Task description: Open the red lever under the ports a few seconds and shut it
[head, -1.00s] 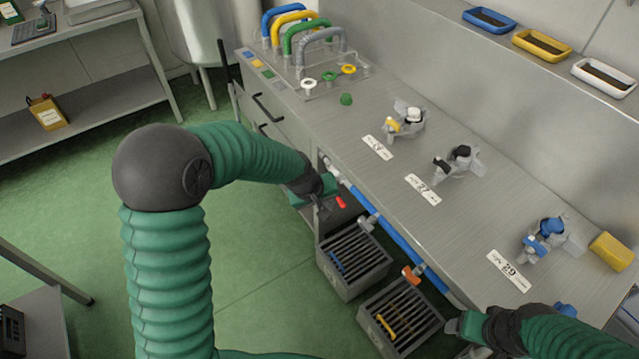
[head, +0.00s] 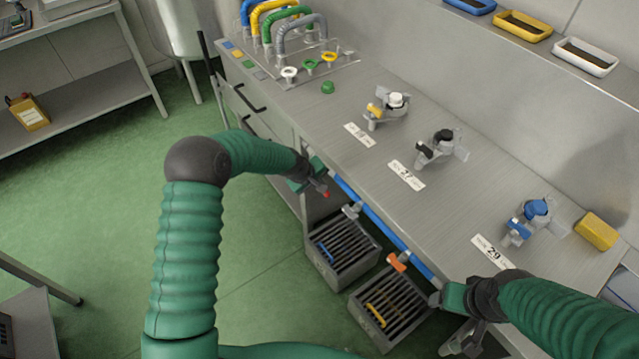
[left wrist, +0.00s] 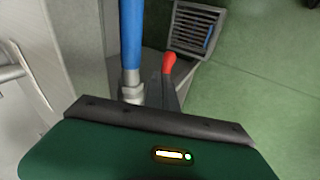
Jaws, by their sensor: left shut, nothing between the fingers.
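The red lever (head: 326,193) shows as a small red tip under the front edge of the steel bench, near the upper end of the blue pipe (head: 375,220). In the left wrist view, its red end (left wrist: 169,62) is beside the blue pipe (left wrist: 131,35). My left gripper (head: 318,186) is shut and empty, right at the lever; I cannot tell whether they touch. Three fittings stand on the bench: white-topped (head: 391,107), black-topped (head: 442,146) and blue-topped (head: 530,220). My right gripper (head: 443,298) is near the pipe's lower end; its jaws are unclear.
Two grated bins (head: 342,257) (head: 388,310) stand on the floor under the pipe. An orange handle (head: 397,261) is on the pipe above them. A yellow sponge (head: 596,231) lies on the bench.

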